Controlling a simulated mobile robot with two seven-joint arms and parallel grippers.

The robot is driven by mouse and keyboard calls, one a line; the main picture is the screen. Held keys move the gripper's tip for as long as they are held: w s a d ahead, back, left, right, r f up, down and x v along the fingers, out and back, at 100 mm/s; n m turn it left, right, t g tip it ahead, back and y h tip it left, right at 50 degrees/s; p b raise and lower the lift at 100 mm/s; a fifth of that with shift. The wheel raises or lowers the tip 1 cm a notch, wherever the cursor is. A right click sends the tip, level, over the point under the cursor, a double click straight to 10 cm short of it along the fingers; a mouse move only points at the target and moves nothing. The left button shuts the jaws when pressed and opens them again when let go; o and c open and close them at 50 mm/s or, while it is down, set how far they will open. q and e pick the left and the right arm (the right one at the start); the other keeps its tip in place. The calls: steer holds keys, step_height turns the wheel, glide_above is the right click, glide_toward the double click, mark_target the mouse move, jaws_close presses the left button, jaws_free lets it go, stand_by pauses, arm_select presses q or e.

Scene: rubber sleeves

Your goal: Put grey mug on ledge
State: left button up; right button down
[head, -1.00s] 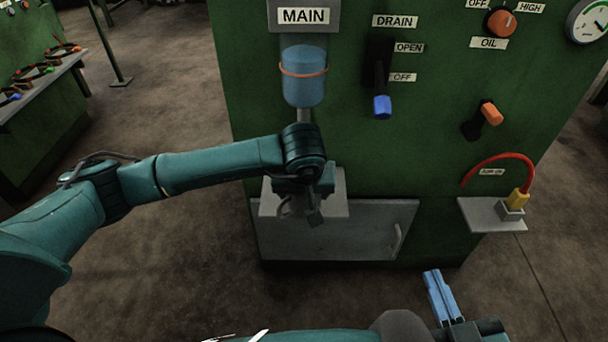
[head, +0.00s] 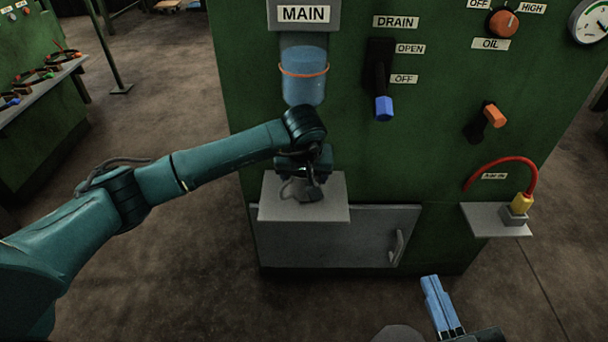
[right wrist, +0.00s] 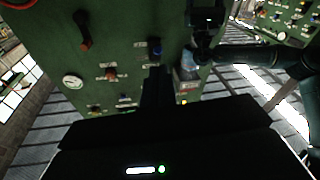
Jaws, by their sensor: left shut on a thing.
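The grey mug (head: 308,195) is small and partly hidden under my left gripper (head: 304,178), which is shut on it. A curved part, likely its handle, shows at its left. The mug is over the grey ledge (head: 330,210) on the front of the green machine, below the MAIN cup. I cannot tell whether it touches the ledge. My right gripper (head: 440,305) has blue fingers close together, looks empty, and is low in the head view, away from the ledge. In the right wrist view its dark fingers (right wrist: 157,90) point toward the machine.
A clear blue cup (head: 304,75) hangs above the ledge, close to my left wrist. A grey door (head: 370,235) with a handle is below it. A second small shelf (head: 485,220) with a yellow plug and red hose is at the right. The ledge's front right part is bare.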

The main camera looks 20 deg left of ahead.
arm_select(q)
steer(key=o, duration=1)
steer(key=shift+f, duration=0.1)
steer(key=shift+o, duration=0.2)
arm_select(e)
steer(key=shift+r, duration=0.1)
arm_select(q)
steer(key=shift+r+p, duration=0.3)
steer(key=shift+r, duration=0.05)
steer(key=shift+s+r+p, duration=0.2)
steer(key=shift+r+p, duration=0.1)
steer(key=shift+r, duration=0.35)
steer(key=s+d+p, duration=0.1)
steer(key=s+d, duration=0.2)
steer(key=s, duration=0.8)
steer(key=shift+s+d+f, duration=0.2)
steer(key=shift+s+f, duration=0.1)
arm_select(e)
steer(key=shift+w+d+m+g+h, duration=0.25)
steer(key=shift+d+m+g+h, duration=0.35)
steer(key=shift+h, duration=0.4)
arm_select(q)
steer(key=shift+p, duration=0.3)
